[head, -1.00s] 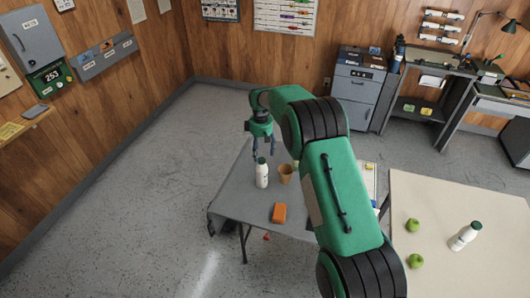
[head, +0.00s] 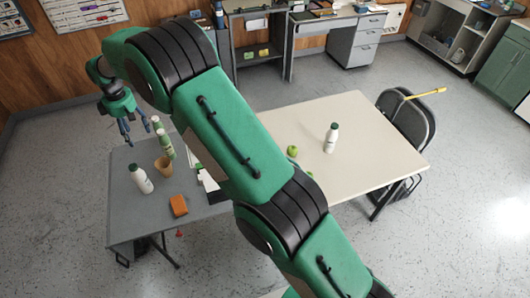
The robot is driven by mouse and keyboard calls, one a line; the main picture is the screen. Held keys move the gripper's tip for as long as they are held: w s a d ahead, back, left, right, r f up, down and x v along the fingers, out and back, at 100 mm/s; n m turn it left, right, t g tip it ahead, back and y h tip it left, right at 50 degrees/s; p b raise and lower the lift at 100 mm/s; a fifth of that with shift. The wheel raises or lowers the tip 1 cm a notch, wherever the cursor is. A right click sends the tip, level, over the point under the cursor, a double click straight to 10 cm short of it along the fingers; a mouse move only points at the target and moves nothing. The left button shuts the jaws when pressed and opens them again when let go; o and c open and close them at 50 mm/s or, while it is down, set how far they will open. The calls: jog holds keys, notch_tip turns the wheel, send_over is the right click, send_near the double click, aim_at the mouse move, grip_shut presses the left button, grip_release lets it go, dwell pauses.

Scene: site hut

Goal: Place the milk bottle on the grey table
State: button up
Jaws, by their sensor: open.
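The grey table (head: 125,222) stands at the left. A white bottle with a dark green cap (head: 141,179) stands upright near its left side. Farther back on it are a green and white bottle (head: 166,144) and a green-capped bottle, mostly hidden behind it (head: 156,123). Another white bottle with a green cap (head: 331,138) stands upright on the cream table (head: 365,140). I cannot tell which one is the milk bottle by its label. My gripper (head: 126,135) is open and empty, fingers pointing down, near the grey table's far edge, apart from the bottles.
A tan cup (head: 163,166) and an orange block (head: 178,205) are on the grey table. A green apple (head: 292,151) lies on the cream table; my arm crosses in front of both tables. Folding chairs (head: 410,120) stand at the cream table's right end. Floor is clear at the right.

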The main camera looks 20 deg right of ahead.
jog(key=s+d+r+m+t, duration=0.1)
jog(key=s+d+r+m, duration=0.1)
jog(key=s+d+r, duration=0.4)
jog(key=s+d+r+m, duration=0.1)
jog(key=s+d+r, duration=0.1)
jog(key=d+r, duration=0.6)
jog(key=s+d+r+m+t, duration=0.1)
jog(key=s+d+r+m, duration=0.1)
jog(key=s+d+r, duration=0.5)
jog(key=s+d+r+m+t, duration=0.1)
jog(key=s+d+r+m, duration=0.2)
jog(key=s+d+r, duration=0.7)
jog(key=s+d+f+m, duration=0.1)
jog(key=s+d, duration=0.3)
jog(key=s, duration=0.4)
jog(key=s+d+f+m+t, duration=0.1)
jog(key=s+d, duration=0.3)
jog(key=s, duration=0.5)
jog(key=s+d+f+m+t, duration=0.1)
jog(key=s+d+f+m, duration=0.2)
jog(key=s, duration=0.6)
jog(key=shift+d+m, duration=0.3)
jog(key=shift+d, duration=0.1)
jog(key=shift+f, duration=0.2)
notch_tip(320, 180, down, 7)
jog(key=b, duration=0.7)
